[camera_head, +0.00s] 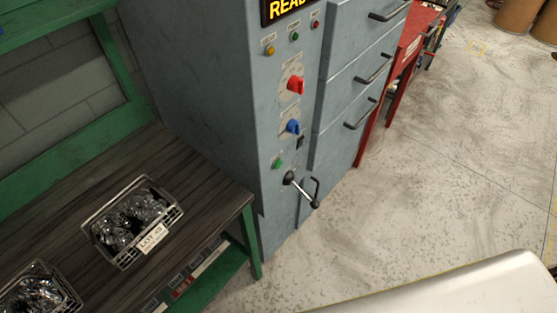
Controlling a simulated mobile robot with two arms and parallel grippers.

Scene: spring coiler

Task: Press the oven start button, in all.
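The oven (210,80) is a tall blue-grey cabinet with a control panel on its front. A lit display (289,8) at its top shows yellow letters, "READ", cut off by the picture edge. Below it are small yellow, green and red round lights or buttons (294,37). Under them are a red knob (296,85) and a blue knob (293,127). A green round button (277,163) is low on the panel, above a lever with a black ball (289,177). The labels are too small to read. Neither gripper is in view.
Grey drawers with black handles (358,75) adjoin the panel on the right. The concrete floor (430,180) at right is open.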

